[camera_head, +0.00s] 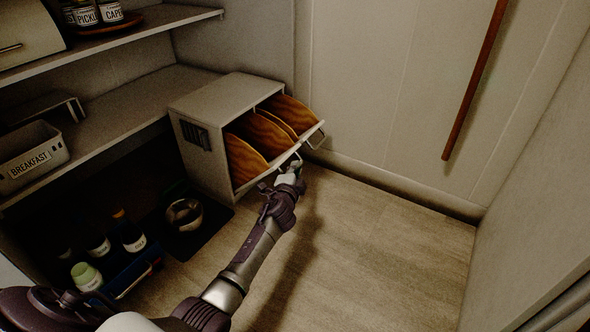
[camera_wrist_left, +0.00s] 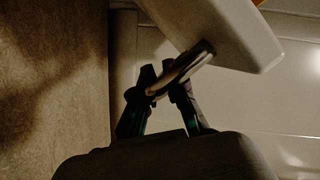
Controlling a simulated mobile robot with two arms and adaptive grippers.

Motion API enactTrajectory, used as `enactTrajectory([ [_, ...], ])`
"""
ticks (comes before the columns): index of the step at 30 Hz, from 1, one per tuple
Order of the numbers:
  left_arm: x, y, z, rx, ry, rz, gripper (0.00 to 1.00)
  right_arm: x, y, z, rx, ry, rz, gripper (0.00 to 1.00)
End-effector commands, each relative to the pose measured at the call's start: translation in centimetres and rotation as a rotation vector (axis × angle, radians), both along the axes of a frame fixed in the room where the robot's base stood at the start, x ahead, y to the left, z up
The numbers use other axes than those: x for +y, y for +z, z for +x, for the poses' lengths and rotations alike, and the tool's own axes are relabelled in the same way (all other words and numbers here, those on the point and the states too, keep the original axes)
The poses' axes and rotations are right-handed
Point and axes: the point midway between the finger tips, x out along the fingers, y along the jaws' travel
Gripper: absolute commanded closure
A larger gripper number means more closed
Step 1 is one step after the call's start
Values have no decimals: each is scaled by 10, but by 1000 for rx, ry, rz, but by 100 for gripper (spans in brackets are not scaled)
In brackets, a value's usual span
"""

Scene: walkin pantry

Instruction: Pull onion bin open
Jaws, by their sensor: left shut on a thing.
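The onion bin is a pale box (camera_head: 211,101) with a dark slotted vent on its left side, at the end of the low shelf. In the left wrist view, my left gripper (camera_wrist_left: 162,82) is shut on the looped metal handle (camera_wrist_left: 188,66), with the pale panel (camera_wrist_left: 225,30) just beyond. My right gripper is not in view.
Below are a blue crate of bottles (camera_head: 130,281) and a metal bowl (camera_head: 184,214) on a dark mat. Wooden floor (camera_head: 390,245) to the right is clear, up to the walls.

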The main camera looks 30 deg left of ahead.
Motion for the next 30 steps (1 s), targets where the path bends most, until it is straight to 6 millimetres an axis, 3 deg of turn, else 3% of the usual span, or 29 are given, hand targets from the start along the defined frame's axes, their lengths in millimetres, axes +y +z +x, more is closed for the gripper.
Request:
enactTrajectory([
  [4,2,-3,-1,6,4,-1,100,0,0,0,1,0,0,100],
  [5,2,-3,-1,6,5,-1,86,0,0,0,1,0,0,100],
  [9,2,-2,-1,5,4,0,64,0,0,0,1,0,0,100],
  [20,2,5,0,-3,3,2,64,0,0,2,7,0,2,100],
  [30,1,65,0,-5,1,4,64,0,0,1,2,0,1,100],
])
